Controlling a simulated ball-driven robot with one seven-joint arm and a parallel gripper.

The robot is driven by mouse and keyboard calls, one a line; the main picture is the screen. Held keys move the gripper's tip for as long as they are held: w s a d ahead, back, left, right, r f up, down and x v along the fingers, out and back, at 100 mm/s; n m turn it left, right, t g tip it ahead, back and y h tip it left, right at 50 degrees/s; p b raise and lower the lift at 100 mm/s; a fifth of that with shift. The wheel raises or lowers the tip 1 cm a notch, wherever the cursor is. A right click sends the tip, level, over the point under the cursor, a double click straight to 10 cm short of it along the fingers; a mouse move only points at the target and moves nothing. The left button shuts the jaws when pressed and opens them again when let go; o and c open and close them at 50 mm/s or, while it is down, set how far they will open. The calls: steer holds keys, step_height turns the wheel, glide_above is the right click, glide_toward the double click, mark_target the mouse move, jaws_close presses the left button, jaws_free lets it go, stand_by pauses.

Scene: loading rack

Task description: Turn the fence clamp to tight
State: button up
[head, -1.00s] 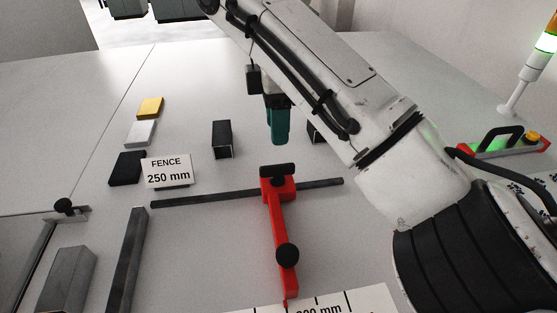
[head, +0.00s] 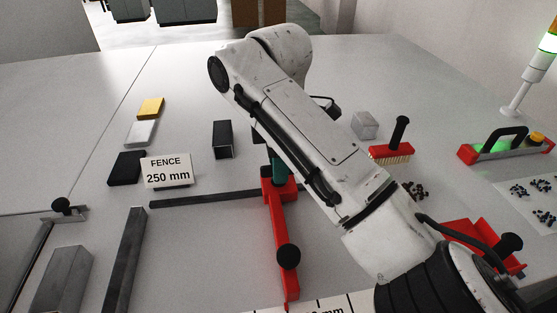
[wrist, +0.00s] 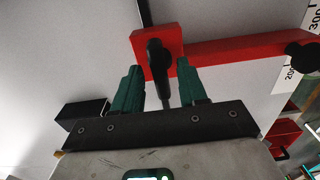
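The red fence (head: 284,235) lies across a dark rail (head: 205,198), with a black round knob (head: 288,256) near its front end. In the wrist view its red block (wrist: 174,38) carries the black clamp handle (wrist: 157,62), which lies roughly along the rail. My gripper (wrist: 160,68) is open, with one green finger on each side of the handle. Small gaps show, and whether either finger touches it cannot be told. In the head view my arm and green fingers (head: 279,168) hide most of the clamp handle.
A dark upright block (head: 222,139) stands behind the rail. A red brush (head: 391,152) and a grey cube (head: 364,124) are right of my arm.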

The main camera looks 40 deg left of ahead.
jaws_close()
steer(key=shift+r+p, duration=0.1)
steer(key=shift+p, duration=0.35)
steer(key=m+p, duration=0.2)
steer(key=shift+r+p, duration=0.2)
steer(key=shift+p, duration=0.2)
steer(key=m+p, duration=0.2)
steer(key=p, duration=0.1)
steer(key=shift+s+p, duration=0.1)
steer(key=shift+p, duration=0.25)
steer(key=m+p, duration=0.6)
steer(key=shift+f+m, duration=0.1)
steer(key=shift+m, duration=0.3)
steer(key=m+p, duration=0.2)
steer(key=m, duration=0.1)
steer(key=shift+m+p, duration=0.3)
steer(key=shift+f+m+p, duration=0.15)
steer(key=shift+m+p, duration=0.6)
steer(key=shift+m, duration=1.05)
